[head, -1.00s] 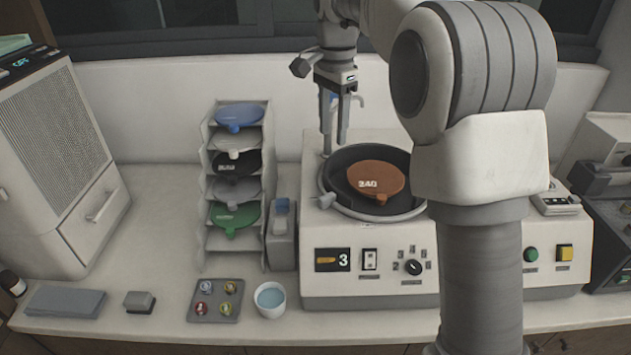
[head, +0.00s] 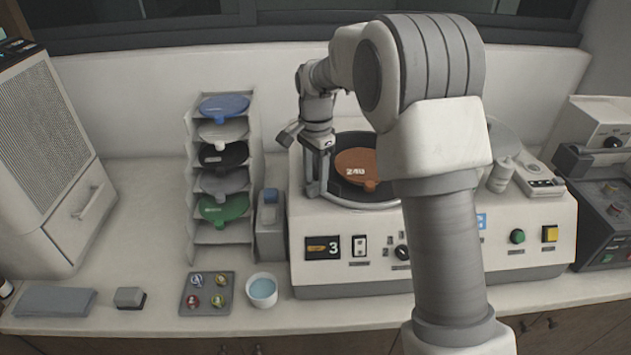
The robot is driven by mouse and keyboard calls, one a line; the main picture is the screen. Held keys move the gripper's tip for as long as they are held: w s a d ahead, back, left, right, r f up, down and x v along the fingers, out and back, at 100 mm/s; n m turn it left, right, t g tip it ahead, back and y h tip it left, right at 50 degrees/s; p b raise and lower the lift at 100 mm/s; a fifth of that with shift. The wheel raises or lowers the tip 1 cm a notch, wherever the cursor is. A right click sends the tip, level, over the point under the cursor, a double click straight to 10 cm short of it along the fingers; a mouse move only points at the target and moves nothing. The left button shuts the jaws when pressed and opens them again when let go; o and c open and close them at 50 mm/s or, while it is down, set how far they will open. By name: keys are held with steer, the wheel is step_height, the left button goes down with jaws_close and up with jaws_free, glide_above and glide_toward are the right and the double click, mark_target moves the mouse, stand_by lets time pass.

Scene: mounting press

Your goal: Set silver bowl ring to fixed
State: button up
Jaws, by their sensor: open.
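The silver bowl ring (head: 372,206) runs around the dark round bowl (head: 345,192) on top of the white machine (head: 440,255). A brown disc (head: 362,168) marked 240 lies inside the bowl. My gripper (head: 318,192) points down at the ring's left side, where the ring's tab is largely hidden behind the fingers. The fingers are open. I cannot tell whether they touch the ring or its tab. My arm hides the right part of the bowl and ring.
The front panel has a display (head: 323,248) showing 3, a switch and a knob. To the left stand a rack (head: 222,232) of coloured discs, a small grey box (head: 270,235), a cup (head: 262,290) and a tray (head: 190,308). The counter's left middle is clear.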

steer(key=shift+f, duration=0.9)
steer(key=shift+c, duration=0.3)
jaws_close()
stand_by(0.6)
